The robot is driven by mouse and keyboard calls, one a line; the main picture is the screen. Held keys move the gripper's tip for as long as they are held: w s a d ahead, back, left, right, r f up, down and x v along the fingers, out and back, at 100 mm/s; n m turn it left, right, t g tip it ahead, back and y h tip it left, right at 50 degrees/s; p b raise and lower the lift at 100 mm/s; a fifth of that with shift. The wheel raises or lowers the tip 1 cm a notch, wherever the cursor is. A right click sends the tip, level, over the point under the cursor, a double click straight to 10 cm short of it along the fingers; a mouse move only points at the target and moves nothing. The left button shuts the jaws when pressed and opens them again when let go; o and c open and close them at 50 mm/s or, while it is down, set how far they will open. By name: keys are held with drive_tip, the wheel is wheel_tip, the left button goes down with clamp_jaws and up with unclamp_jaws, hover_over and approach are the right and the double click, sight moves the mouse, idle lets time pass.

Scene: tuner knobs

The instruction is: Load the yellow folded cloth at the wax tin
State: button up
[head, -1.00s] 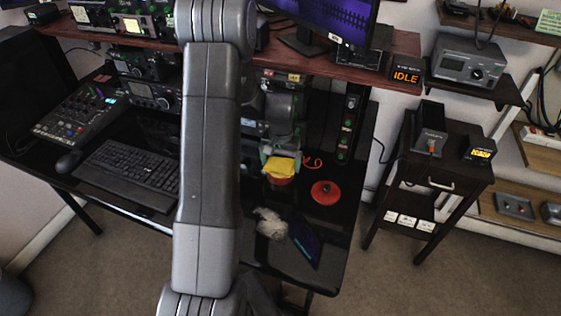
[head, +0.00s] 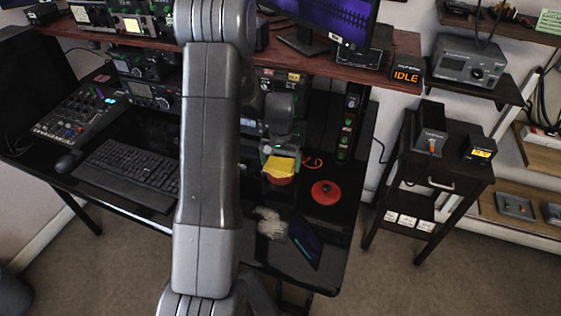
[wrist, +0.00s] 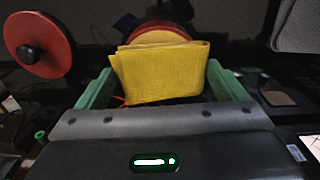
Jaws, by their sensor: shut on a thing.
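The yellow folded cloth (head: 281,167) hangs between the green fingers of my gripper (wrist: 162,84), which is shut on it. In the wrist view the cloth (wrist: 162,73) covers part of a round red tin with a paler orange inside, which looks like the wax tin (wrist: 158,34). In the head view the tin (head: 279,181) shows as a red edge just under the cloth. The cloth is at or just above the tin; I cannot tell whether they touch. In the head view my gripper (head: 280,155) is partly hidden by its own wrist.
A red disc with a black knob (head: 325,192) lies on the black desk, right of the tin. A pale fluffy bundle (head: 270,223) and a dark tablet-like panel (head: 305,241) lie nearer the front edge. The keyboard (head: 129,172) is left. A shelf (head: 390,72) overhangs behind.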

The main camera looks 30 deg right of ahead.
sight(281, 162)
drive_tip(key=shift+r+p, duration=2.1)
drive_tip(key=shift+r, duration=1.4)
